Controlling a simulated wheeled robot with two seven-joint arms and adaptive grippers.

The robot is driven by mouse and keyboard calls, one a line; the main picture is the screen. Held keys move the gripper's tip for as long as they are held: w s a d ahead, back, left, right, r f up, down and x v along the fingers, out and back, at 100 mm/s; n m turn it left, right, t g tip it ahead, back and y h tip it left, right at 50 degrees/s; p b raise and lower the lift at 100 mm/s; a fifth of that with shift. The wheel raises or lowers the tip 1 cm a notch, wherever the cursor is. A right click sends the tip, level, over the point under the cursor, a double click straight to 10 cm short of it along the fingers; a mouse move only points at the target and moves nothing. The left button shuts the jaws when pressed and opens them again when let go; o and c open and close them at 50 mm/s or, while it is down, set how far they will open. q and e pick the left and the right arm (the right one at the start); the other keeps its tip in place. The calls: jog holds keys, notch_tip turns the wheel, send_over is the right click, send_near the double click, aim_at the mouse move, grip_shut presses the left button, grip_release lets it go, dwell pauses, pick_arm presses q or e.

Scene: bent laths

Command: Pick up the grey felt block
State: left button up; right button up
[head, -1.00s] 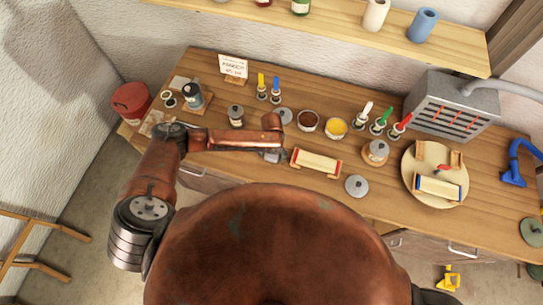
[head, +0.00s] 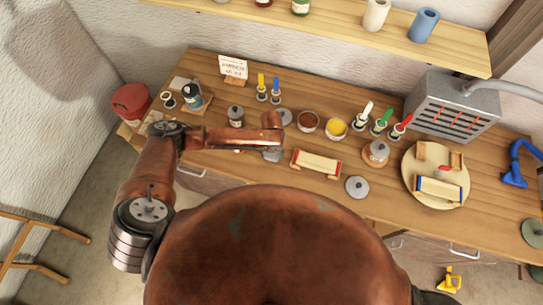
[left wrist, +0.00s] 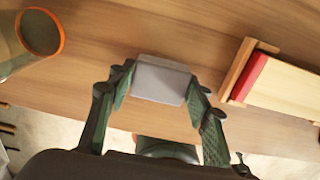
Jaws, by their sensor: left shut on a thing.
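The grey felt block (left wrist: 162,82) is in the left wrist view, a small pale grey box between the two green fingers of my left gripper (left wrist: 161,76). The fingers press on its left and right sides, so the gripper is shut on it. In the head view my left gripper (head: 272,154) is low over the front part of the wooden bench, left of the red-edged wooden holder. There the arm partly hides the block. I cannot tell whether the block touches the bench. My right gripper is not in view.
The red-edged holder (head: 316,163) stands close to the right of the gripper. A round board (head: 434,190) lies to the right. The bench's front edge is near.

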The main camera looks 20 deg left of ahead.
pick_arm(q)
jog(key=s+d+r+b, duration=0.1)
jog(key=s+r+b, duration=0.2)
jog(key=s+r, duration=0.8)
jog(key=shift+s+d+r, duration=0.2)
jog(key=shift+s+d, duration=0.2)
jog(key=shift+s, duration=1.05)
jog(key=o, duration=0.4)
jog(key=c, duration=0.5)
